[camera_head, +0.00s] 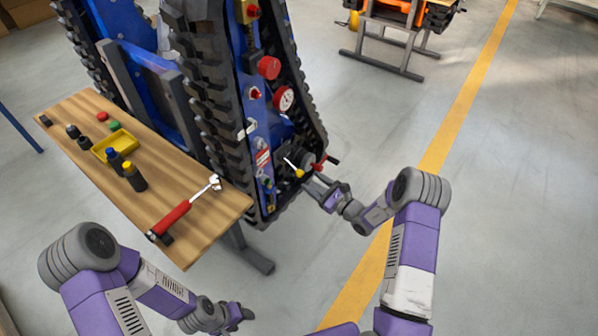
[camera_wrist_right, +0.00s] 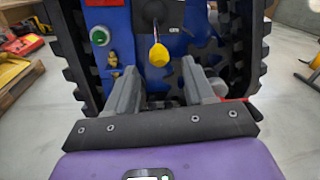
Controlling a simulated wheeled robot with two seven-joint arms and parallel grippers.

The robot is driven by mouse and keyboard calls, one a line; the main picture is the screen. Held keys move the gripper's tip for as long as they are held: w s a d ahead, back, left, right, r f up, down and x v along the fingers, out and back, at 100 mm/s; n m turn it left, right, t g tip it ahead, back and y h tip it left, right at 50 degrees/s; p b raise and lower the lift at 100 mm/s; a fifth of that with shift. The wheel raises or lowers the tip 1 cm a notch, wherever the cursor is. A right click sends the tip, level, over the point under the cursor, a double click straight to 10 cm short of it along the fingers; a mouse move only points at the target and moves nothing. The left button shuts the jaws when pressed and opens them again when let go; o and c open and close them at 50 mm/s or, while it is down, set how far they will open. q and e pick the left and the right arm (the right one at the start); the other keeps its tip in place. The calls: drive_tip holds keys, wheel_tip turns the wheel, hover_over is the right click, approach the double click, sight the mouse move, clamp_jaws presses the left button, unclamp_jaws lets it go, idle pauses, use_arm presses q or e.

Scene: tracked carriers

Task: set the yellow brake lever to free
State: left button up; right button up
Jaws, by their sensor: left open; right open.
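The brake lever (camera_head: 292,166) has a pale rod and a yellow knob and sits low on the end of the blue tracked carrier (camera_head: 262,130). In the right wrist view the yellow knob (camera_wrist_right: 158,54) hangs from its rod near the picture's middle. My right gripper (camera_head: 317,184) is close to the knob; in the right wrist view its two fingers (camera_wrist_right: 161,76) are apart, with the knob showing beyond the gap between them. I cannot tell how far the knob is from the fingertips. My left gripper (camera_head: 244,315) is open, low in front of the bench, away from the carrier.
A wooden bench (camera_head: 175,172) at the left holds a red-handled wrench (camera_head: 180,212), a yellow tray (camera_head: 115,145) and bottles. A green button (camera_wrist_right: 99,36) is left of the lever; a red handle (camera_head: 320,163) is beside it.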

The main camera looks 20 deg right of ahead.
sight(299, 173)
drive_tip(key=b+x, duration=0.1)
drive_tip(key=x, duration=0.6)
drive_tip(key=shift+a+b, duration=0.1)
drive_tip(key=shift+b, duration=0.3)
drive_tip(key=shift+c, duration=0.3)
clamp_jaws()
